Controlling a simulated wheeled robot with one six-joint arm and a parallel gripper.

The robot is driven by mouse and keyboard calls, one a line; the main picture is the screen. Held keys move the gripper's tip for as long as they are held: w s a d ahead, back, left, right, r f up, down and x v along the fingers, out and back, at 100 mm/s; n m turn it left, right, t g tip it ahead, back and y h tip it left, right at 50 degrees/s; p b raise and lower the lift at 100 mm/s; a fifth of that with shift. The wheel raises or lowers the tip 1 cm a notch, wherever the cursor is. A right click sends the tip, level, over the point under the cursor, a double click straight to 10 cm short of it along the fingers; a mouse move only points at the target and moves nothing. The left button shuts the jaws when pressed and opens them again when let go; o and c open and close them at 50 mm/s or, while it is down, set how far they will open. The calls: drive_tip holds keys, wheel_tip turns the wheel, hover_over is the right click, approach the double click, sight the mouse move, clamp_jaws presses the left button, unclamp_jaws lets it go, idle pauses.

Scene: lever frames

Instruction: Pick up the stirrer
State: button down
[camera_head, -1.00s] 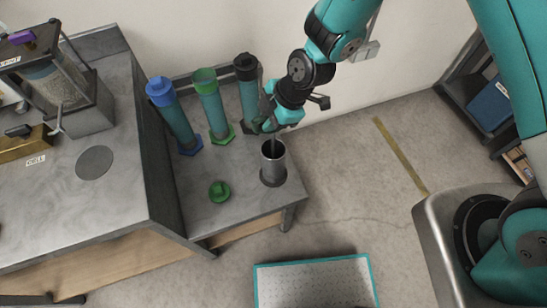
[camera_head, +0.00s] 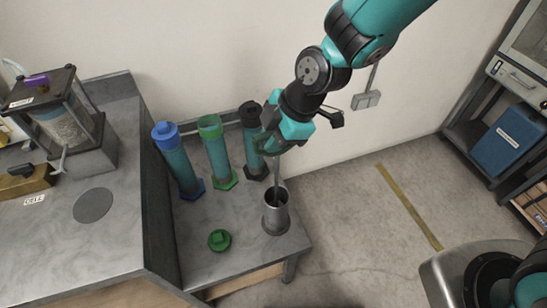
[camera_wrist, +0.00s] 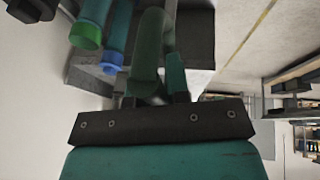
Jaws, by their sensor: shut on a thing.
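The stirrer (camera_head: 277,172) is a thin grey rod running down from my gripper (camera_head: 270,145) into the mouth of a grey metal cup (camera_head: 276,219). Its lower end is hidden in the cup. My gripper is above the cup and shut on the stirrer's upper part. In the wrist view, a dark green curved piece, seemingly the stirrer's handle (camera_wrist: 149,50), stands between the fingers, which are partly hidden.
Blue-capped (camera_head: 178,160), green-topped (camera_head: 217,150) and black-capped (camera_head: 252,140) cylinders stand behind the cup. A green cap (camera_head: 219,240) lies on the low table (camera_head: 240,260). A taller bench (camera_head: 110,240) is at left.

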wheel_tip(320, 180, up, 11)
drive_tip(key=shift+f+b, duration=0.2)
drive_tip(key=shift+b, duration=0.3)
